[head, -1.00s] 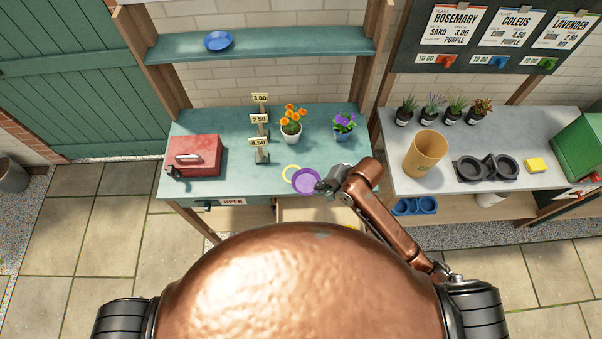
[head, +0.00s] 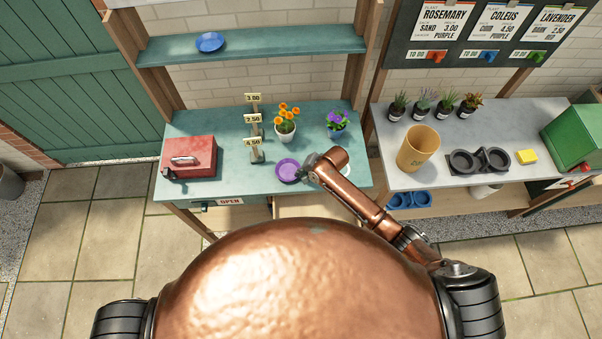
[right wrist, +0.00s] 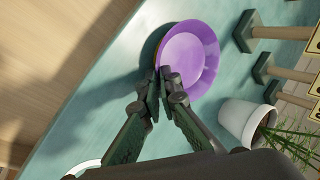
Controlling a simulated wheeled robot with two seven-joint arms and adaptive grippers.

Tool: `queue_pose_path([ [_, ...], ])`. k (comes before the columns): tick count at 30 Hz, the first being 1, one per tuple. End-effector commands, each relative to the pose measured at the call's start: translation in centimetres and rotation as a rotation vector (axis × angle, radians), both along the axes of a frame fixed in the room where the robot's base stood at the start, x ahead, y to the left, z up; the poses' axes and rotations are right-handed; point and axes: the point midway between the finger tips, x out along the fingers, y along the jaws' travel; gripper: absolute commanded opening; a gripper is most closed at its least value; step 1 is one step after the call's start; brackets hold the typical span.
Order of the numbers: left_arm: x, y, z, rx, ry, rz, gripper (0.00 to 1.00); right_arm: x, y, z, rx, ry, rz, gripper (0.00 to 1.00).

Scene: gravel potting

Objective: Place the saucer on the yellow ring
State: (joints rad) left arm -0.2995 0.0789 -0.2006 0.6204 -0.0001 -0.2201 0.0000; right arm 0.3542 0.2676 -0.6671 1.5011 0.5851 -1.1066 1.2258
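The purple saucer (head: 287,171) is over the front of the teal counter (head: 225,182), where the yellow ring showed earlier. It also shows in the right wrist view (right wrist: 195,62). The yellow ring is hidden beneath the saucer, except perhaps a thin sliver at its edge in the right wrist view. My right gripper (head: 306,172) is at the saucer's right side; in the right wrist view its fingertips (right wrist: 168,80) are closed together on the saucer's near rim. I cannot tell whether the saucer touches the counter. My left gripper is out of view.
A white ring (right wrist: 84,168) lies on the counter near my right arm. Price signs (head: 256,143), an orange-flowered pot (head: 285,128) and a purple-flowered pot (head: 337,128) stand behind the saucer. A red box (head: 189,157) stands left. A blue saucer (head: 209,42) is on the shelf.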

Motion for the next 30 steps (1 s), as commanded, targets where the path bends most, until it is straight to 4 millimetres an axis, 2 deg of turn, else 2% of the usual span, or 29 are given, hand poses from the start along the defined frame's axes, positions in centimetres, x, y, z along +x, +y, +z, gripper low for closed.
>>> queue_pose_path([
  [7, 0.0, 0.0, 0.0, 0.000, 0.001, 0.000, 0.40, 0.0, 0.1, -0.2, 0.001, -0.002, 0.002, 0.00],
  [8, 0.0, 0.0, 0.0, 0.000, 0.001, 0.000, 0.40, 0.0, 0.0, -0.3, 0.001, -0.001, 0.001, 0.05],
  [11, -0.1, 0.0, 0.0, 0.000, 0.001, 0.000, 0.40, 0.0, 0.0, -0.3, 0.001, -0.001, 0.001, 0.12],
  [20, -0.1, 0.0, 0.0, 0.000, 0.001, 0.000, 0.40, -0.1, 0.0, -0.1, 0.001, -0.001, 0.001, 0.12],
  [25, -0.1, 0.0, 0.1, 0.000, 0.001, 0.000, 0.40, -0.5, -0.9, 1.4, 0.000, -0.002, 0.000, 0.12],
  [30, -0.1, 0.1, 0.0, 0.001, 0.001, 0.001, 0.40, -1.4, -2.3, 4.5, 0.001, -0.004, 0.002, 0.12],
])
